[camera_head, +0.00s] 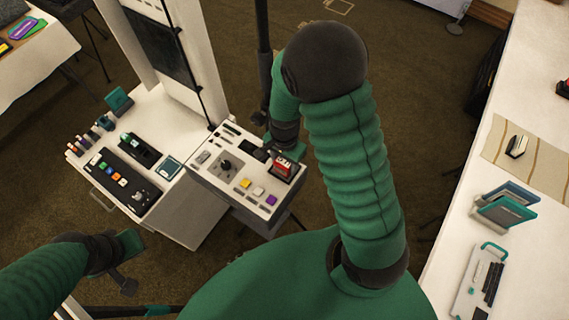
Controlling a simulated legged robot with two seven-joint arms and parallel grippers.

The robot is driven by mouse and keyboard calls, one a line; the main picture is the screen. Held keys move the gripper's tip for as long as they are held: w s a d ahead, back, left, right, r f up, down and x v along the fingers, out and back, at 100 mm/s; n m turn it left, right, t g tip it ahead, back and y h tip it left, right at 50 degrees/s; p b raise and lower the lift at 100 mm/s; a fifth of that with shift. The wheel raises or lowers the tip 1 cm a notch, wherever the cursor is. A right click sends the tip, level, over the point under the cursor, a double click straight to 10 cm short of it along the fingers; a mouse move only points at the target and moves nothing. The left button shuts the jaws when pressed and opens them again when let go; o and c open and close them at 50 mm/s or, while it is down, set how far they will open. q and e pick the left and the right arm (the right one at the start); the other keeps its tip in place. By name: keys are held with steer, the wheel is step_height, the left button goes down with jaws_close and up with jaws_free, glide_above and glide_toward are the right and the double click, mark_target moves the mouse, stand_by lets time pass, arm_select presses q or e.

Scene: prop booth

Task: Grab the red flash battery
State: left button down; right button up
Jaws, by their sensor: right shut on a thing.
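The red flash battery (285,164) is at the back right of a white control panel (213,187), in a dark slot or holder. My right gripper (281,154) reaches down from behind and is shut on the battery. The gripper's fingers are small here and partly merge with the dark parts around the battery. I cannot tell whether the battery is clear of the panel. My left gripper (130,264) is at the lower left, apart from the panel, with its fingers spread and nothing between them.
Yellow, white and purple buttons (258,191) and a joystick (225,166) sit on the panel. A white cabinet (185,220) with a dark tray of colored blocks (122,182) stands to its left.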

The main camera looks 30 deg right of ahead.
jaws_close()
steer(key=shift+r, duration=0.15)
